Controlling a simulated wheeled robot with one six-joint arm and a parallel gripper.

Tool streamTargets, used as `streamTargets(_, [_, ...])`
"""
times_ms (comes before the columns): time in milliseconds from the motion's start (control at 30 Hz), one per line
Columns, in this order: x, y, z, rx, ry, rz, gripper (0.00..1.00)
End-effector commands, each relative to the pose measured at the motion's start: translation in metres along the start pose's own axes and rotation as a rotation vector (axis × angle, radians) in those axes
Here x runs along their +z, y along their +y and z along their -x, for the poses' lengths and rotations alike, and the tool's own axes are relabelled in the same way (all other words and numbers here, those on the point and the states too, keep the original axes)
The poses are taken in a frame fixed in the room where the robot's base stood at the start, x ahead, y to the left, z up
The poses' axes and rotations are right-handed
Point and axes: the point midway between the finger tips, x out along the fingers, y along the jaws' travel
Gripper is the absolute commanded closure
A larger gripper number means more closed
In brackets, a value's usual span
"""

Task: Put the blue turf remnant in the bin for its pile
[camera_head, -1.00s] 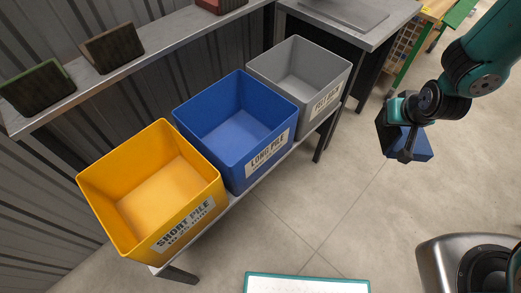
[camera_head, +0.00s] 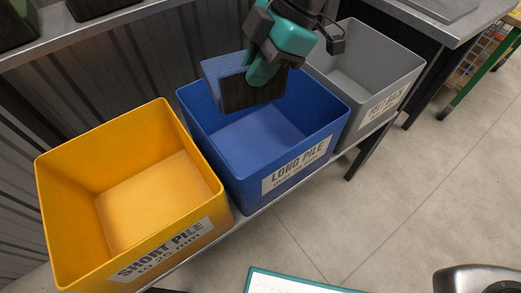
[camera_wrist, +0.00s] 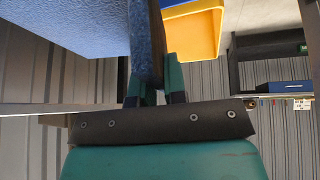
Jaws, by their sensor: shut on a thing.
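My gripper (camera_head: 262,76) is shut on the blue turf remnant (camera_head: 222,66), a flat piece with blue pile and a dark backing. It holds the piece over the blue LONG PILE bin (camera_head: 228,168), toward its back. Whether its lower edge is below the rim is hard to tell. In the wrist view the remnant (camera_wrist: 150,40) stands between the fingers (camera_wrist: 153,85). The yellow SHORT PILE bin (camera_head: 70,175) stands to the left. The grey bin (camera_head: 350,130) stands to the right, its label too blurred to read fully.
The bins stand in a row on a low metal bench. A shelf (camera_head: 50,45) with dark turf pieces runs behind at the upper left. A grey table (camera_head: 470,30) stands at the upper right. Open concrete floor (camera_head: 420,190) lies in front.

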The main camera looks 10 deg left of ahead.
Motion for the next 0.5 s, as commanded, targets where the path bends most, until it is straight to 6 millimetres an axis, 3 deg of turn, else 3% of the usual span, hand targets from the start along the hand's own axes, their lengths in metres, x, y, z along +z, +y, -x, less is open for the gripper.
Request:
streamTargets(100, [-0.017, -0.009, -0.011, -0.072, 0.012, 0.137, 1.00])
streamTargets(233, [-0.021, -0.014, -0.023, -0.109, 0.018, 0.193, 1.00])
streamTargets(500, [0.011, -0.020, -0.089, -0.117, 0.019, 0.199, 1.00])
